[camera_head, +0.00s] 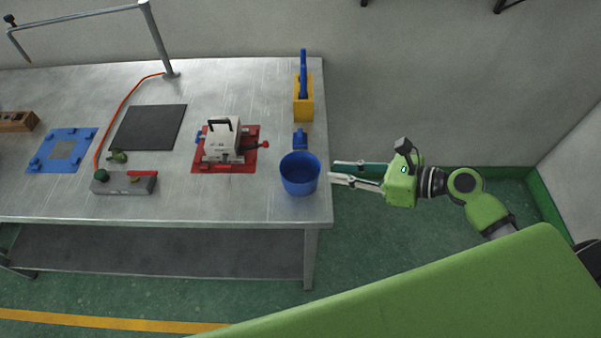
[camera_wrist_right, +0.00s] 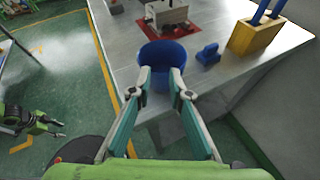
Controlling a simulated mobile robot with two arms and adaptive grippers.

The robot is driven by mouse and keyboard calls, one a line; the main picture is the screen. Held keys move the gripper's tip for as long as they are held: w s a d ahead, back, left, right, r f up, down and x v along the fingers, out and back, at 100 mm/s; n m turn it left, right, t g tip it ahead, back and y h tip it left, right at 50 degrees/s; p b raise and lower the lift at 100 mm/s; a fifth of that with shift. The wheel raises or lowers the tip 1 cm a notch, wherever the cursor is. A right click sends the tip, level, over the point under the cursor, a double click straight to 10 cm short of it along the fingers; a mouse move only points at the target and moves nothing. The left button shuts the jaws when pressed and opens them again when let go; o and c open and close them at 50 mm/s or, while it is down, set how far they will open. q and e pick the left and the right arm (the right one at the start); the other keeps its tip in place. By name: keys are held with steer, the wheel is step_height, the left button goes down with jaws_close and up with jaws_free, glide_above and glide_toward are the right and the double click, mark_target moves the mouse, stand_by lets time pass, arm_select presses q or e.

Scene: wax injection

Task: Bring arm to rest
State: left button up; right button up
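My right gripper (camera_head: 331,171) is just off the right end of the metal table (camera_head: 245,85), beside a blue cup (camera_head: 300,176). Its two fingers are spread with nothing between them, and they point left toward the cup. In the right wrist view the open fingers (camera_wrist_right: 159,91) frame the blue cup (camera_wrist_right: 163,58), which stands upright on the table near the corner. My left gripper (camera_wrist_right: 62,129) shows small at the left of the right wrist view, away from the table, with its fingers apart and empty. It is out of the head view.
Behind the cup are a small blue block (camera_head: 300,139) and a yellow holder (camera_head: 303,108) with blue-handled tools. A white mould (camera_head: 222,140) sits on a red plate (camera_head: 242,160). A blue plate (camera_head: 62,150) and dark mat (camera_head: 148,128) lie farther left. Floor right of the table is clear.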

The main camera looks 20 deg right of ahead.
steer(key=shift+v, duration=1)
steer(key=s+d+f+n+g+h, duration=0.1)
steer(key=s+d+f+n+h, duration=0.15)
steer(key=f, duration=0.75)
steer(key=s+d+f+n+h, duration=0.15)
steer(key=d+f, duration=0.25)
steer(key=f, duration=0.7)
steer(key=s+d+f+n+g+h, duration=0.1)
steer(key=s+d+f+n+h, duration=0.2)
steer(key=f, duration=0.7)
steer(key=s+a+f+n+g+h+b, duration=0.2)
steer(key=s+f+n+g+h, duration=0.15)
steer(key=s+f+n, duration=1.1)
steer(key=s+a+f+n+g, duration=0.1)
steer(key=s+a+f+n, duration=0.2)
steer(key=s, duration=0.4)
steer(key=s+a+f+n+g, duration=0.1)
steer(key=s+a+f+n, duration=0.3)
steer(key=s+f+n, duration=0.1)
steer(key=shift+s+a+f+n, duration=0.2)
steer(key=shift+s+f+n, duration=0.15)
steer(key=shift+s+f, duration=0.65)
